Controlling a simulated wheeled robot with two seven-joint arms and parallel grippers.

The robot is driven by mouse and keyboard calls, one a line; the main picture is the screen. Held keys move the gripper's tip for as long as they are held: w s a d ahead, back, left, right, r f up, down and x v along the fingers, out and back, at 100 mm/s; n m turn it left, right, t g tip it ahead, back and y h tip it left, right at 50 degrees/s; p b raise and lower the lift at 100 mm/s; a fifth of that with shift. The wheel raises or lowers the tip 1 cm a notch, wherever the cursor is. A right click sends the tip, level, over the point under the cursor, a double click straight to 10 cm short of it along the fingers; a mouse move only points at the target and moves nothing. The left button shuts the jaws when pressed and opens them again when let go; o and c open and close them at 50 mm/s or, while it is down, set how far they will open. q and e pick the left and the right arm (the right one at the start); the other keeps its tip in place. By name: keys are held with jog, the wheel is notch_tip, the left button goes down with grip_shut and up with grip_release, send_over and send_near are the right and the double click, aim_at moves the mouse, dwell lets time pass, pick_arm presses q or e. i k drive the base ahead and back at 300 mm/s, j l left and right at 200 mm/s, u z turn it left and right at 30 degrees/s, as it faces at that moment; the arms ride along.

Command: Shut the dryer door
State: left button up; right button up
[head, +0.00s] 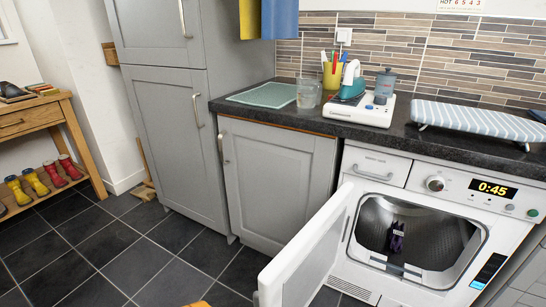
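The white dryer (440,196) stands under the worktop at the right. Its door (312,252) is open, swung out from the left side of the opening towards me and the left. The round-cornered drum opening (440,240) is uncovered, and a small dark purple item (396,238) shows inside the drum. The display (493,189) reads 0:45. A small grey part sits at the door's near lower edge; I cannot tell what it is.
Grey cupboards (278,185) stand left of the dryer. The worktop (240,104) holds an iron (352,82), a glass jug (309,93) and a small ironing board (480,120). A wooden rack (66,135) with wellies stands far left. Tiled floor (150,260) is mostly clear.

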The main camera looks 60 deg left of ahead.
aim_at(293, 278)
jog(key=j, duration=0.9)
jog(key=k+j, duration=0.1)
jog(key=j, duration=0.8)
jog(key=i+j, duration=0.3)
jog(key=k+j+z, duration=0.2)
jog(key=j, duration=0.25)
jog(key=k+j+z, duration=0.2)
jog(key=j, duration=0.25)
